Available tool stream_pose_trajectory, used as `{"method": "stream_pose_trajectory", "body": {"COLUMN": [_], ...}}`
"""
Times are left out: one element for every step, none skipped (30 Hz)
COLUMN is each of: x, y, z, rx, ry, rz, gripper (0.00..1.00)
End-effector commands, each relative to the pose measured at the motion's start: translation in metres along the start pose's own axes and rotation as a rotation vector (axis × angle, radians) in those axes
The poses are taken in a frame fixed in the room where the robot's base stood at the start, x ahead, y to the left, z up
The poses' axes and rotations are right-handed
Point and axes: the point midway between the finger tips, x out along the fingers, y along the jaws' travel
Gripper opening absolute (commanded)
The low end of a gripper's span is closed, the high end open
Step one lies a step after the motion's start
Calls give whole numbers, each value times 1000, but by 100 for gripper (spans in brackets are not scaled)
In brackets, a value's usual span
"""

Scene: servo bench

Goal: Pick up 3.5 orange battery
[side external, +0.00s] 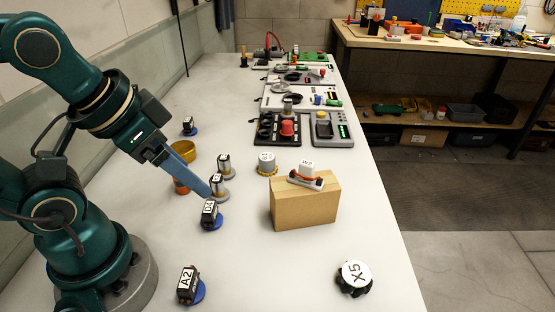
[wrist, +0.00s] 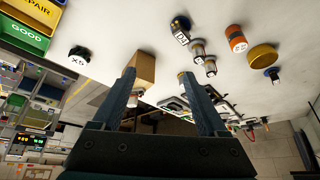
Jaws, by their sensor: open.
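The orange battery (wrist: 236,38), a small cylinder with a pale label band, stands on the white bench in the upper right of the wrist view. In the side view an orange piece (side external: 181,187) shows partly hidden behind my gripper, left of its fingers; its label cannot be read. My gripper (side external: 207,190) is open and empty, tilted down over the bench close to the parts labelled D4. In the wrist view its two fingers (wrist: 157,76) are spread wide, with the orange battery outside them to the right.
A yellow cup (side external: 183,150) stands behind the orange piece. The D4 part (side external: 209,213) and other small parts (side external: 224,164) crowd the fingers. A cardboard box (side external: 305,205) bears a W2 part. A2 (side external: 187,284) and X5 (side external: 355,277) stand in front; the front middle is clear.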

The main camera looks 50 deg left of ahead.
Motion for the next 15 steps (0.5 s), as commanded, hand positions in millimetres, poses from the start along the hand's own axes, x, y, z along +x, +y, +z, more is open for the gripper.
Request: {"method": "stream_pose_trajectory", "body": {"x": [-1,-1,0,1,3,5,7,9,12,14,16,18,21,23,26], "y": [-5,-9,-16,-22,-26,-33,-38,-43,-50,-55,-60,-66,-71,-76,-82], "z": [1,2,4,5,7,9,11,12,14,15,16,17,17,17,17], "rx": [30,55,94,130,164,211,247,284,336,375,414,470,511,554,611], "ry": [-7,-14,-44,-74,-106,-148,-184,-219,-269,-306,-346,-397,-438,-476,-530], "rz": [-22,-42,-72,-95,-116,-142,-161,-180,-205,-223,-241,-263,-280,-297,-319], "gripper": [76,76,76,76,76,76,76,76,76,76,76,76,76,76,76]}}
